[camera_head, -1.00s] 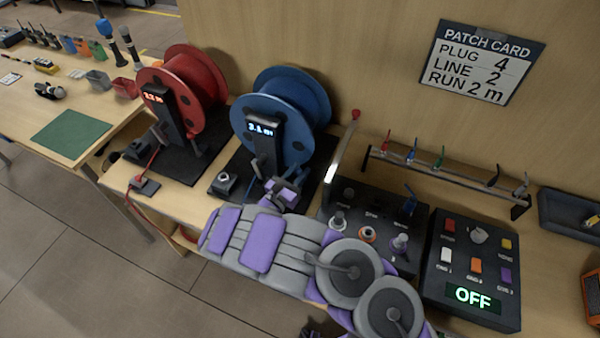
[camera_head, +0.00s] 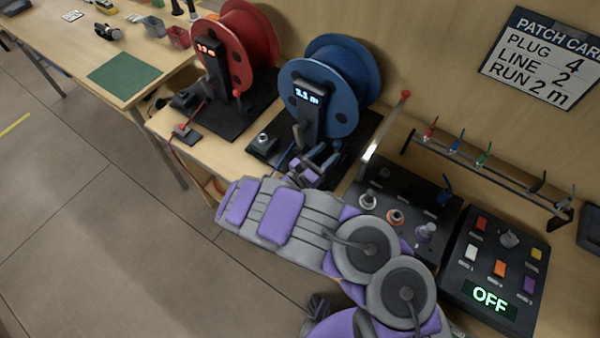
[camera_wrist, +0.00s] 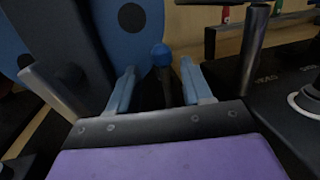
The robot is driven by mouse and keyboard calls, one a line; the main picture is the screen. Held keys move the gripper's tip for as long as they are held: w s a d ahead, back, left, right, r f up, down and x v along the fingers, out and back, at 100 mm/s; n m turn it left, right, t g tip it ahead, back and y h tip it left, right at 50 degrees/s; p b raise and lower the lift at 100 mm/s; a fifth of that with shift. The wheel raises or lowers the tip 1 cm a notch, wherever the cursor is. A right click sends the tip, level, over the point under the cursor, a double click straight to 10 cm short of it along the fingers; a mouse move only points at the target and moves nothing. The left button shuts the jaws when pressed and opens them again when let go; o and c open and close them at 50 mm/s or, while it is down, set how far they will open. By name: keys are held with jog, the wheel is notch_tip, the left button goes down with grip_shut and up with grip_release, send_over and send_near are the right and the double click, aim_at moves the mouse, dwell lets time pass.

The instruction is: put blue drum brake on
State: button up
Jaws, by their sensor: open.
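The blue drum (camera_head: 350,72) stands on a black base, with a lit display post (camera_head: 308,100) in front. My gripper (camera_head: 322,158) is low in front of this drum, beside the post. In the wrist view my gripper (camera_wrist: 158,78) is open, with one pale blue finger on each side of a dark lever with a blue knob (camera_wrist: 161,54). The lever stands upright between the fingers, with a gap to each. The drum's face (camera_wrist: 130,22) shows behind. In the head view my gripper mostly hides the lever.
The red drum (camera_head: 250,40) stands to the left on its own base. To the right are a knob panel (camera_head: 395,212) with an upright metal bar (camera_head: 375,140), a plug rack (camera_head: 480,178) and a button box reading OFF (camera_head: 490,298). A patch card hangs on the wall.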

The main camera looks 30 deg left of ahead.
jog(key=p+v, duration=0.2)
jog(key=v, duration=1)
jog(key=shift+s+a, duration=0.2)
